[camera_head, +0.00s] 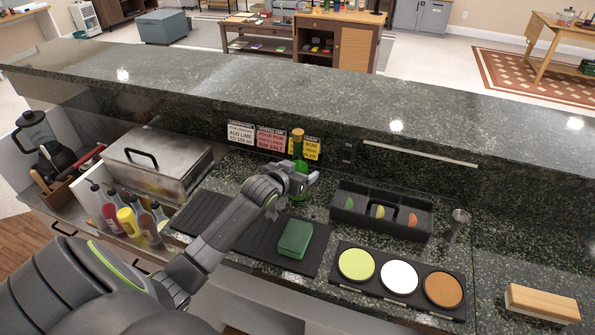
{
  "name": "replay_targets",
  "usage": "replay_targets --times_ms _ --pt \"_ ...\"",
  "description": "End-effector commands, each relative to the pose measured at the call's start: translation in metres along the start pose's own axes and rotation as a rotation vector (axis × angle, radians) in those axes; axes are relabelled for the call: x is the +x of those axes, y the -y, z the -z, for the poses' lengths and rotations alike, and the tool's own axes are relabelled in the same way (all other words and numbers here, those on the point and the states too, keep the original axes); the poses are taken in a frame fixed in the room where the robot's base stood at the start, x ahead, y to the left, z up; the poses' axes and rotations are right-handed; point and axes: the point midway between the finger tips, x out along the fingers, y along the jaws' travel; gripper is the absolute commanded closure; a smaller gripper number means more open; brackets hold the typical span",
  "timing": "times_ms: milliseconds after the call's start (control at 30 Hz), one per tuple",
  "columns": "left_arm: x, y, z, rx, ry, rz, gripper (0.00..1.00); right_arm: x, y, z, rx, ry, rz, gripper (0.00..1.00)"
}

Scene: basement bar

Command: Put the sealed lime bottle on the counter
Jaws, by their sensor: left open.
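A green bottle (299,165) with a tan, cork-like top stands upright near the back of the lower counter (225,180), in front of the signs. My left gripper (305,181) is open at the bottle's lower body and hides part of it. I cannot tell whether the fingers touch it or are on both sides of it. The raised dark granite counter (350,97) runs behind and above, and its top is bare. My right gripper is not in view.
A black garnish tray (346,216) and a holder with three coloured discs (399,276) lie to the right, with a metal jigger (457,224). A green sponge (295,238) lies on the dark mat. A steel bin (155,165), several bottles (128,221) and a blender (40,135) are left.

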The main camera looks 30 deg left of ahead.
Motion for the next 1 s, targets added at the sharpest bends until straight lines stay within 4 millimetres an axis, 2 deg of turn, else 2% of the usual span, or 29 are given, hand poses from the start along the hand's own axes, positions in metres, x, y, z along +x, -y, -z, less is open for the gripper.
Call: replay_targets --times_ms 167,267,800,1000 --pt "-0.004 0.001 0.002 0.001 0.000 0.000 0.24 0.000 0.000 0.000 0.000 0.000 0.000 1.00" --pt "-0.014 0.001 0.001 0.002 0.000 0.001 0.24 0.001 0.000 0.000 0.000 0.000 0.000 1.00" --pt "-0.098 0.001 0.002 0.003 0.000 0.000 0.24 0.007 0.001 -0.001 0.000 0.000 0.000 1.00" --pt "-0.116 0.001 0.002 0.001 0.001 0.001 0.24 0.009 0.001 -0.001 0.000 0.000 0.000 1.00"
